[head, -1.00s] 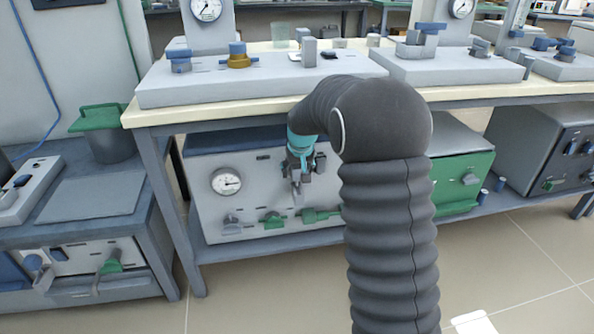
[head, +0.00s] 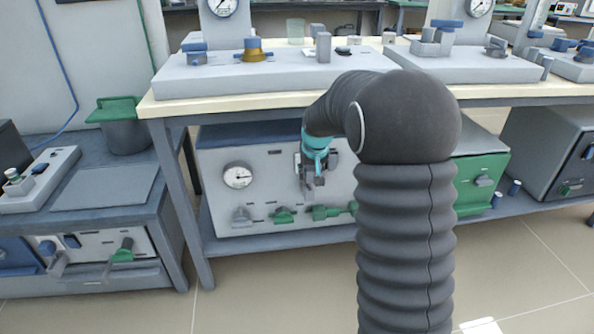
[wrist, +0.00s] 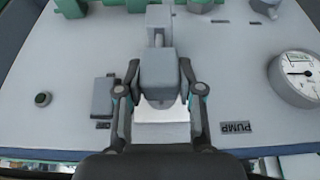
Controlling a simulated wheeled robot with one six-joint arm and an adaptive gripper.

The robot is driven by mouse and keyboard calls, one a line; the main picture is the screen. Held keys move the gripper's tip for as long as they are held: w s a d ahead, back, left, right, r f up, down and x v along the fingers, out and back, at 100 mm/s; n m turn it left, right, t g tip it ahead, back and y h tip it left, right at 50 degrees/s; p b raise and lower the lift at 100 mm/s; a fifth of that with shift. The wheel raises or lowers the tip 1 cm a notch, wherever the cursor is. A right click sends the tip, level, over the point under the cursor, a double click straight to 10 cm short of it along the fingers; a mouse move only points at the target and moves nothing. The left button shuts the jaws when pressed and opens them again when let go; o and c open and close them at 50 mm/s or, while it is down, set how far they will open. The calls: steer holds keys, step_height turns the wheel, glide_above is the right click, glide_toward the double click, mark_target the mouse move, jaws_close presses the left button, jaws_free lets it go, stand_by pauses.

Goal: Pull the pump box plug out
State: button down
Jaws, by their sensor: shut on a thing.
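The pump box (head: 220,205) is a pale grey case under the bench, with a round gauge (head: 238,176) and a row of valves on its front. My gripper (head: 315,178) is in front of its upper middle. In the wrist view my gripper (wrist: 160,80) has its two fingers closed against the sides of a grey block, the plug (wrist: 157,70). A thinner grey piece runs from the plug toward the top of that view. A white part (wrist: 162,117) shows between the fingers. I cannot tell whether the plug is seated or clear of its socket.
A PUMP label (wrist: 236,127) and a small dark box (wrist: 103,95) flank the gripper. Green valves (head: 283,215) lie below it in the head view. The bench top (head: 200,104) overhangs above. A green-fronted unit (head: 482,180) stands right; open floor lies in front.

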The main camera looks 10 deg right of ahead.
steer(key=shift+s+f, duration=0.1)
steer(key=shift+s, duration=0.25)
steer(key=c, duration=0.7)
jaws_free()
steer(key=shift+s, duration=0.1)
steer(key=shift+r, duration=0.2)
steer(key=v, duration=1.1)
steer(key=shift+s+r, duration=0.1)
steer(key=shift+r, duration=0.3)
